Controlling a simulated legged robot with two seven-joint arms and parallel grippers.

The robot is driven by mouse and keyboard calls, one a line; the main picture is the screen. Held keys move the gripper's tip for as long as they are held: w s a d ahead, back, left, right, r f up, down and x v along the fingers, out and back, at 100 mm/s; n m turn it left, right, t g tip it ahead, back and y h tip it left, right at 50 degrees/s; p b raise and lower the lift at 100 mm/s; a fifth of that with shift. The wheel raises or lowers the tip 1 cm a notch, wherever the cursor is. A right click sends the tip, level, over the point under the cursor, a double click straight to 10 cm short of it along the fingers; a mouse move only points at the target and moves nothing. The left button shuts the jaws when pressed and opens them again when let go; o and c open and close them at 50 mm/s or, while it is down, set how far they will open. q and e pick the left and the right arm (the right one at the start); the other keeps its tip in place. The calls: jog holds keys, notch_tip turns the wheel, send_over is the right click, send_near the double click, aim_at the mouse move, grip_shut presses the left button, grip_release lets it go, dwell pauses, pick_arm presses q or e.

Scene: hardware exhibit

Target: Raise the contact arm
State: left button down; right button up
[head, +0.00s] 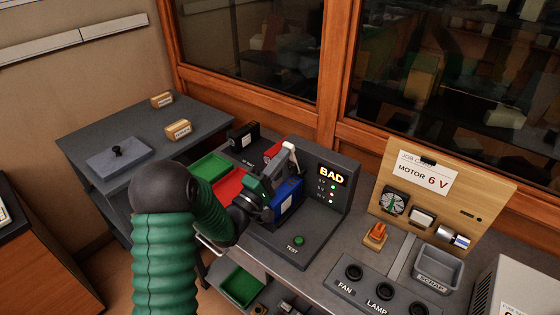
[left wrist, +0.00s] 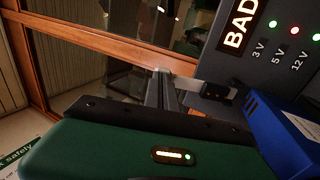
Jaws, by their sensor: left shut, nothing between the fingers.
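The contact arm (head: 290,157) looks like a pale grey lever standing over the back of the dark test stand (head: 335,200), left of the lit BAD panel. A blue block (head: 288,197) sits in the stand below it; the block also shows at the right of the left wrist view (left wrist: 268,128). My left gripper (head: 270,177) is beside the block and close under the contact arm. Its fingers show together in the left wrist view (left wrist: 163,90), with nothing held. I cannot tell whether they touch the arm. My right gripper is out of view.
A red tray (head: 229,186) and a green tray (head: 210,166) lie left of the stand. A green TEST button (head: 299,240) is at its front. A switch box (head: 375,290), an orange part (head: 375,235) and a grey scrap bin (head: 436,266) stand to the right.

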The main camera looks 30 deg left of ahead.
aim_at(288, 144)
pick_arm(q)
jog(key=w+r+g+p, duration=0.1)
jog(key=w+p, duration=0.1)
jog(key=p, duration=0.2)
jog(key=w+r+g+p, duration=0.1)
jog(key=r+g+p, duration=0.1)
jog(key=p, duration=0.3)
jog(key=shift+w, duration=0.35)
jog(key=shift+w+f+y, duration=0.2)
jog(key=shift+w+y, duration=0.1)
jog(key=shift+w, duration=0.1)
jog(key=shift+s, duration=0.1)
